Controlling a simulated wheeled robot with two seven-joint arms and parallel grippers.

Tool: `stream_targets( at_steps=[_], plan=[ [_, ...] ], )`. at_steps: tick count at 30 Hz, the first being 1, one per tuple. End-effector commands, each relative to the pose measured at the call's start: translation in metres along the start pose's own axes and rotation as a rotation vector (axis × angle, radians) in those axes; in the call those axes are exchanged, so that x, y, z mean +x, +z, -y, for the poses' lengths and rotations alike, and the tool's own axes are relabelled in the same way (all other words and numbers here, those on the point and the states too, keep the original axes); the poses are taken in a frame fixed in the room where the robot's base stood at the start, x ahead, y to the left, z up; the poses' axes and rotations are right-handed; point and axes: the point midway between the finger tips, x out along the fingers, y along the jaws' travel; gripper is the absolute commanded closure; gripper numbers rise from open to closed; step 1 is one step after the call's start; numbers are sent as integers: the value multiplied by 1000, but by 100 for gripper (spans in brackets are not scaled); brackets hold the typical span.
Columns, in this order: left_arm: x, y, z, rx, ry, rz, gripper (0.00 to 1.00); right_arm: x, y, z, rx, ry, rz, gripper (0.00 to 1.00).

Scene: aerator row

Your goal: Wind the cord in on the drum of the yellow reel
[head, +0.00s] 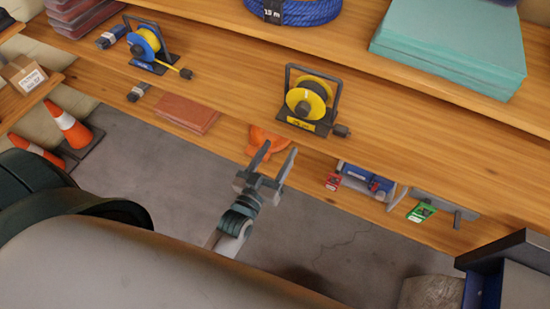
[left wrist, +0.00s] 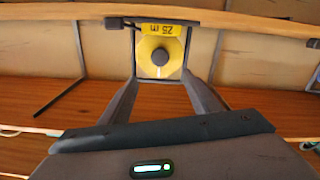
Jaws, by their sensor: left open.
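The yellow reel (head: 302,102) stands upright on the wooden shelf in a dark frame, with dark winding behind its yellow face. In the left wrist view the reel's yellow face (left wrist: 159,70) shows upside down with a "25 m" label, ahead between my fingers. My left gripper (head: 280,149) is open and empty, apart from the reel, in front of the shelf edge. My right gripper is not in view.
A blue reel (head: 146,43) with yellow cord stands left on the same shelf. Coiled blue rope (head: 300,12) and teal sheets (head: 450,45) lie on the shelf above. Orange and red items and small tools lie on the shelf below. Traffic cones (head: 68,128) stand on the floor at left.

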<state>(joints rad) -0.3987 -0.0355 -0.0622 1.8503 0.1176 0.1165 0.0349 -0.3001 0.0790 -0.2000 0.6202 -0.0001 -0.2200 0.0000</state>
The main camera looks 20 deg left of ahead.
Motion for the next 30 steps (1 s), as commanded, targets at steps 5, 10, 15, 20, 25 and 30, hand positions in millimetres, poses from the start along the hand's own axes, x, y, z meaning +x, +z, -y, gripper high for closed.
stream_targets(
  at_steps=[5,10,15,20,25,30],
  plan=[
    [-12,0,0,0,0,-1,43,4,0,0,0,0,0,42],
    [-15,-1,0,0,1,-1,43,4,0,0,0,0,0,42],
    [-14,-1,0,0,0,-1,43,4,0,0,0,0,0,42],
    [-14,0,0,0,0,0,43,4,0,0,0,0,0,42],
    [-14,1,0,0,0,2,43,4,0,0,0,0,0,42],
    [-16,23,2,7,1,44,43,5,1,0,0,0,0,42]
  ],
)
